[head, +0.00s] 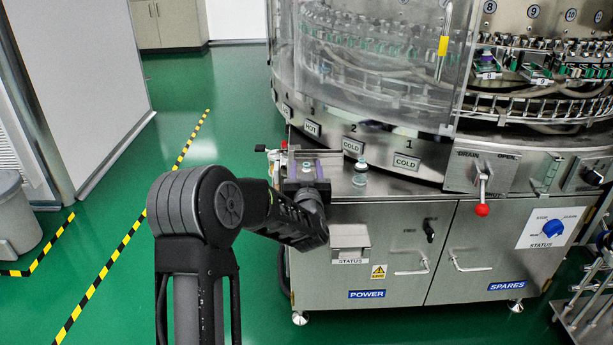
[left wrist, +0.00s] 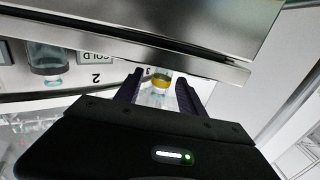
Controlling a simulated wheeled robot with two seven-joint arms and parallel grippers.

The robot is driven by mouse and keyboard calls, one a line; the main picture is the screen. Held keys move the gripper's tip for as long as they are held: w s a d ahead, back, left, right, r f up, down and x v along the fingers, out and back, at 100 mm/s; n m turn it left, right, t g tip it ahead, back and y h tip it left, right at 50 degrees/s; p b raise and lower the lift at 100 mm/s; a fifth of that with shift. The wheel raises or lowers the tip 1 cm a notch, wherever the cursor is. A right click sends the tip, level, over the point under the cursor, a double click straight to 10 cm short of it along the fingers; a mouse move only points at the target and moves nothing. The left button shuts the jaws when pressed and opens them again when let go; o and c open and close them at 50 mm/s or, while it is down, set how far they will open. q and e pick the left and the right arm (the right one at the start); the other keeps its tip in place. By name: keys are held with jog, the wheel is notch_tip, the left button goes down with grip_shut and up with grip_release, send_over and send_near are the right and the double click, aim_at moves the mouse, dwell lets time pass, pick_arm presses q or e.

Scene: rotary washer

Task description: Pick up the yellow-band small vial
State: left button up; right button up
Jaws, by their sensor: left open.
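The yellow-band small vial (left wrist: 162,82) shows in the left wrist view as a clear little bottle with a yellow band. It stands between the two dark fingers of my open left gripper (left wrist: 160,92), and I cannot tell whether they touch it. In the head view my left gripper (head: 306,170) is over the left end of the washer's steel ledge, and I cannot make out the vial clearly there. My right gripper is in neither view.
Another clear vial (head: 360,176) stands to the right on the ledge (head: 342,187); a clear vial also shows at left in the wrist view (left wrist: 46,60). The washer's curved clear guard (head: 370,70) rises behind.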

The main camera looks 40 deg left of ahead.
pick_arm(q)
jog(key=shift+c, duration=0.2)
grip_shut()
dwell(0.5)
